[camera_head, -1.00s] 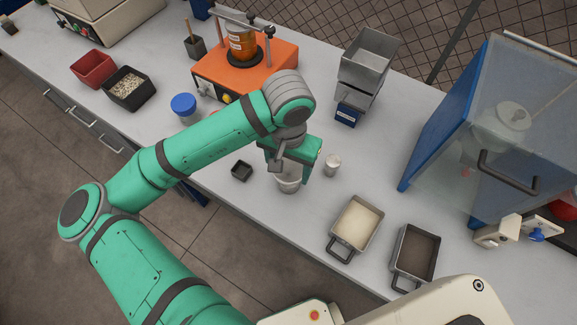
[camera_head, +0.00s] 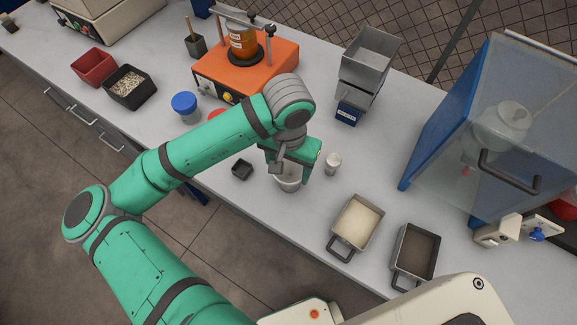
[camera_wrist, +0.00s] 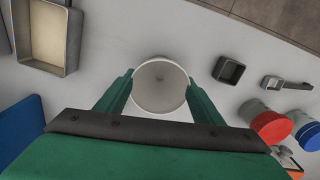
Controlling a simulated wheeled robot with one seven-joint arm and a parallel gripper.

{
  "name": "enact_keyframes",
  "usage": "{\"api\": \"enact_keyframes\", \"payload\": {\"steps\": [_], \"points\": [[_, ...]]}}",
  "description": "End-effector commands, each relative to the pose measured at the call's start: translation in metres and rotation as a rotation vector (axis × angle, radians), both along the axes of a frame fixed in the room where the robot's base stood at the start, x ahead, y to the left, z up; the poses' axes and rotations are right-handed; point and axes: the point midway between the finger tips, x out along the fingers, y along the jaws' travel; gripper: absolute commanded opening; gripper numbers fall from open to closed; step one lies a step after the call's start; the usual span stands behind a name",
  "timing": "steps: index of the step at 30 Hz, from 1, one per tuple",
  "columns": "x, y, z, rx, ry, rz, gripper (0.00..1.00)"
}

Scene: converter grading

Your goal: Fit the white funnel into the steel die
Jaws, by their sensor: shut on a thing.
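The white funnel (camera_head: 288,184) is between the fingers of my gripper (camera_head: 290,174) over the front middle of the bench. In the wrist view the funnel (camera_wrist: 160,88) shows from above as a round white bowl with a small dark centre. My gripper (camera_wrist: 160,102) is shut on it, one finger on each side. I cannot make out the steel die for certain; whatever is directly below the funnel is hidden by it. A small pale cylinder (camera_head: 333,163) stands upright just right of my gripper, apart from it.
A small black box (camera_head: 241,170) is left of the funnel. A tray of cream powder (camera_head: 340,243) and a tray of brown powder (camera_head: 400,279) lie to the right. A blue-lidded jar (camera_head: 185,107) and orange machine (camera_head: 206,85) stand behind left; a clear-fronted blue cabinet (camera_head: 428,130) stands right.

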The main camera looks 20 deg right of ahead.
Motion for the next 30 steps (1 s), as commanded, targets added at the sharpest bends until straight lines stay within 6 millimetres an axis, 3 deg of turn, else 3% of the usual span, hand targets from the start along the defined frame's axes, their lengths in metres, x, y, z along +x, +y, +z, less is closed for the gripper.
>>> {"api": "enact_keyframes", "payload": {"steps": [26, 27, 29, 30], "points": [[-0.0001, 0.0006, -0.0091, 0.001, 0.001, 0.001, 0.40], [-0.0001, 0.0006, -0.0090, 0.001, 0.001, 0.001, 0.68], [-0.0001, 0.0006, -0.0090, 0.000, 0.000, 0.001, 0.83], [-0.0001, 0.0006, -0.0090, 0.001, 0.001, 0.001, 0.83]]}}
